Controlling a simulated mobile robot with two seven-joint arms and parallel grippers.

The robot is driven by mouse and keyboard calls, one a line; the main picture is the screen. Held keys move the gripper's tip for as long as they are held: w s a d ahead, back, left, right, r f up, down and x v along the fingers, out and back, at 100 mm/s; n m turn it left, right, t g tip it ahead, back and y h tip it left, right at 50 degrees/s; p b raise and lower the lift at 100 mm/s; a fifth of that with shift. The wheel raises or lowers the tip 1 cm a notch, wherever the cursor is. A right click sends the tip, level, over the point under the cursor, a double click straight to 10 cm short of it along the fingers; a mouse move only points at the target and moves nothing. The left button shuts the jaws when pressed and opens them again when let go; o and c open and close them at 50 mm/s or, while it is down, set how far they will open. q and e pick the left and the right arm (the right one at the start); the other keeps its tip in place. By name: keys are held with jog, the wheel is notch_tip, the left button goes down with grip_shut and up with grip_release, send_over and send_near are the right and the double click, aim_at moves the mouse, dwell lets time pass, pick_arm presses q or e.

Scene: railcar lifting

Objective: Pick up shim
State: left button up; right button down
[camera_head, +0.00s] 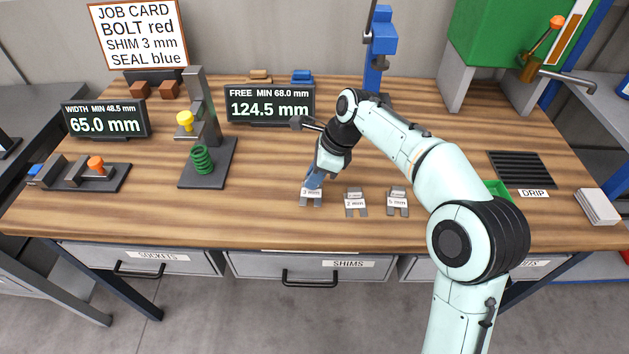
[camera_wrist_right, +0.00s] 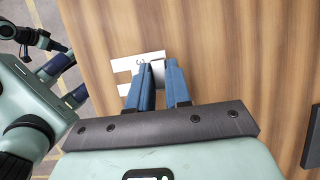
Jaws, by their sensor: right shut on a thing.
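Three grey fork-shaped shims with white labels lie in a row near the front edge of the bench. The leftmost shim (camera_head: 311,195) has a label that looks like 3 mm. My right gripper (camera_head: 312,182) reaches down to it and is shut on it, and the fingers cover its rear part. In the right wrist view the blue fingers (camera_wrist_right: 160,84) are close together over the pale shim (camera_wrist_right: 127,64). I cannot tell whether it is clear of the bench. Blue fingers that look like my left gripper (camera_wrist_right: 66,82) show at the left of that view, partly cut off.
The middle shim (camera_head: 356,203) and right shim (camera_head: 397,201) lie just right of the held one. A stand with a green spring (camera_head: 202,160) is to the left. A job card (camera_head: 139,35) reads SHIM 3 mm. A green tray (camera_head: 497,189) is partly behind my arm.

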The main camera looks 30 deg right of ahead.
pick_arm(q)
notch_tip(320, 180, up, 6)
jog(key=w+p, duration=0.1)
jog(key=p, duration=0.4)
jog(key=shift+w, duration=0.3)
pick_arm(e)
notch_tip(320, 180, up, 17)
